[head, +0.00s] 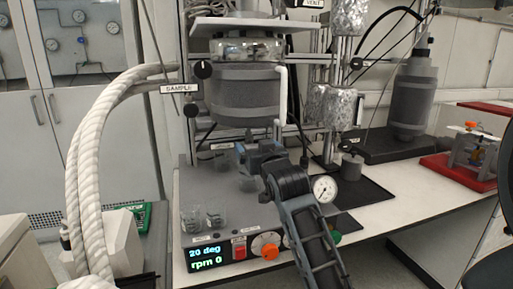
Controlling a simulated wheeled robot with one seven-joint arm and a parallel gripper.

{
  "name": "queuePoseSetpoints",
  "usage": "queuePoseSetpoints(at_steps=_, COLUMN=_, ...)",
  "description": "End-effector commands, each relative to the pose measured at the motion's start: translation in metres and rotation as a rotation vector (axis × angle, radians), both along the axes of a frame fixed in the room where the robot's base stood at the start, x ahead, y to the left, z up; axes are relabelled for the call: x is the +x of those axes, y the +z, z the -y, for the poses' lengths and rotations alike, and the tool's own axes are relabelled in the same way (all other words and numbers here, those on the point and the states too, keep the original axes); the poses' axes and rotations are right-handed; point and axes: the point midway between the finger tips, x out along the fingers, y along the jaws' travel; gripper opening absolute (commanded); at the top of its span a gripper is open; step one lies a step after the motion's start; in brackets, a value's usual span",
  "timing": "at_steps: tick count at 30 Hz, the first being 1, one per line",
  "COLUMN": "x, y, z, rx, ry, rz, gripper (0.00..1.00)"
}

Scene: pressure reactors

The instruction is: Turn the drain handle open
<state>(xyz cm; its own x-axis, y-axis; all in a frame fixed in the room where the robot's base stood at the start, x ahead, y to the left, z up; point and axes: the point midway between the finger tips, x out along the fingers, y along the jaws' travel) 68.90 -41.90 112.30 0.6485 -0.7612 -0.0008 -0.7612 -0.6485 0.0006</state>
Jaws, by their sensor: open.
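The reactor vessel (240,95), a grey jacketed cylinder, stands upright in the middle of the head view. My gripper (255,150) is below the vessel, above the grey stirrer base. Its jaws are open, seen small and from behind, and I see nothing held in them. I cannot make out a drain handle for certain. The area under the vessel is partly covered by my gripper and arm. A small pale label (221,147) there is too small to read.
The grey base (222,187) has a lit display (207,258) and an orange knob (270,252). Glass beakers (205,217) stand on its left. Thick white hoses (92,170) rise at left. A gauge (324,188) is right of my arm. The white bench (400,195) is clear at front right.

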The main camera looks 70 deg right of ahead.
Motion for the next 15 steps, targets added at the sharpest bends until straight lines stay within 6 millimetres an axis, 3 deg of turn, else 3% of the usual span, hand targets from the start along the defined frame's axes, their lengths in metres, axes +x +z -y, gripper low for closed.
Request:
queuePoseSetpoints(at_steps=4, x=0.0, y=0.0, z=-0.0003, rx=0.0, ry=0.0, rz=0.0, gripper=0.93)
queuePoseSetpoints(at_steps=15, x=0.0, y=0.0003, z=-0.0005, rx=-0.001, ry=0.001, rz=0.001, gripper=0.57)
